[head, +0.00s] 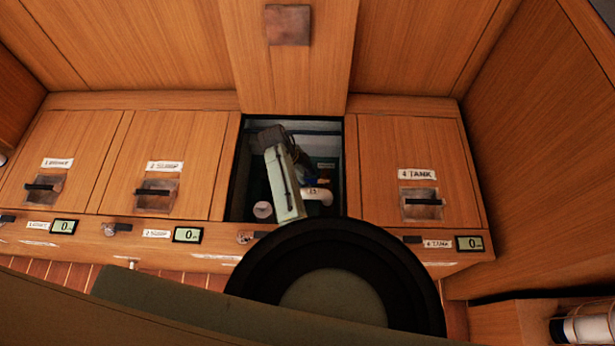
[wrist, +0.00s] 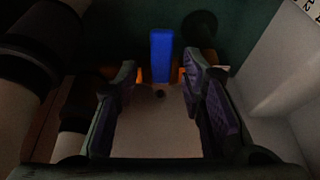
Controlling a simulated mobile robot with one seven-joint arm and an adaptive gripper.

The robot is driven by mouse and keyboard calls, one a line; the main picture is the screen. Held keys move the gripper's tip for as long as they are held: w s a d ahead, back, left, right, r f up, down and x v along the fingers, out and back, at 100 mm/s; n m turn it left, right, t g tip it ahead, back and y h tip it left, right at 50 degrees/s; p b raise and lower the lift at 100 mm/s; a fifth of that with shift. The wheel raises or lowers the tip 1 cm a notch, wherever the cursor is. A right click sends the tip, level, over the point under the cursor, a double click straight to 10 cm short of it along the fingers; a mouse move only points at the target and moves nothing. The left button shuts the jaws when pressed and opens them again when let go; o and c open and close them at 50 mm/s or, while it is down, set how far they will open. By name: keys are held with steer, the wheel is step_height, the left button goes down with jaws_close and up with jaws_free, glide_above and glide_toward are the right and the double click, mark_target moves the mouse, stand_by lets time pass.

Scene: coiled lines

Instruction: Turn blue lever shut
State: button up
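The blue lever (wrist: 161,54) stands upright in the picture in the wrist view, just beyond and between my gripper's fingertips. My gripper (wrist: 159,78) is open, with one purple-padded finger on each side of the lever's line and a gap to each. I cannot tell whether the fingertips reach as far as the lever. In the head view my arm goes down into the open compartment (head: 237,178), and my gripper's fingers cannot be made out there. A small dark blue patch (head: 308,174) shows beside my arm, partly hidden; I cannot tell if it is the lever.
White pipe (head: 317,195) lies in the compartment, right of my arm. In the wrist view dark pipe fittings (wrist: 40,50) crowd the left and a pale wall (wrist: 268,75) stands close on the right. Closed wooden hatches flank the opening, including the tank hatch (head: 415,150).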

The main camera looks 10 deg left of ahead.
steer(key=v, duration=1.2)
stand_by(0.4)
